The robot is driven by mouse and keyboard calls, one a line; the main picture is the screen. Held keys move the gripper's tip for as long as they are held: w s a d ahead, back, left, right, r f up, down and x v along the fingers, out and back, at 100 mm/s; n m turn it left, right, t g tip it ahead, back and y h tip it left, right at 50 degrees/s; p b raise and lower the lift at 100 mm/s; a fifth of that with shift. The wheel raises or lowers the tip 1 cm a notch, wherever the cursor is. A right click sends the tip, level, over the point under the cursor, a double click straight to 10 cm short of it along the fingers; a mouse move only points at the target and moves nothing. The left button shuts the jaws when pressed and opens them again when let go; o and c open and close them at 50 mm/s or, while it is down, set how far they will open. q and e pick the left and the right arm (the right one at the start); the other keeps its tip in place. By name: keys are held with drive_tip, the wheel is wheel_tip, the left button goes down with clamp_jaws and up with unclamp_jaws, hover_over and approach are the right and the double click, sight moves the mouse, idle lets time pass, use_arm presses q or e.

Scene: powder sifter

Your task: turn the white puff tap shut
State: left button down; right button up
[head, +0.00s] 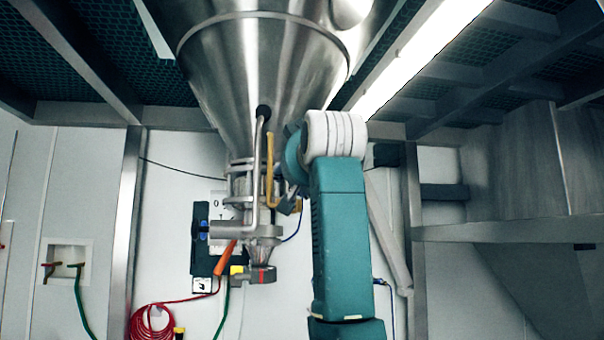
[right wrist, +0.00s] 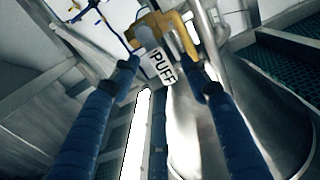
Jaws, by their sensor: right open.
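The white puff tap piece (right wrist: 162,67), lettered PUFF, shows in the right wrist view beside a bent yellow pipe or bar (right wrist: 180,24). In the head view a yellow bar (head: 270,165) stands against the lower end of the steel cone; the white piece cannot be made out there. My right gripper (right wrist: 168,80) is open, with its blue fingers spread around the PUFF piece. Whether any finger touches it I cannot tell. In the head view my right gripper (head: 290,198) is mostly hidden by my teal arm. My left gripper is out of view.
The large steel cone (head: 262,80) hangs above. A grey bent pipe (head: 258,165) and an orange handle (head: 225,258) are left of the yellow bar. A red hose coil (head: 150,324) is low on the wall. A steel post (head: 412,235) stands right of my arm.

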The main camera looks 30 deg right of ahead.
drive_tip(key=v, duration=1)
drive_tip(key=shift+s, duration=0.3)
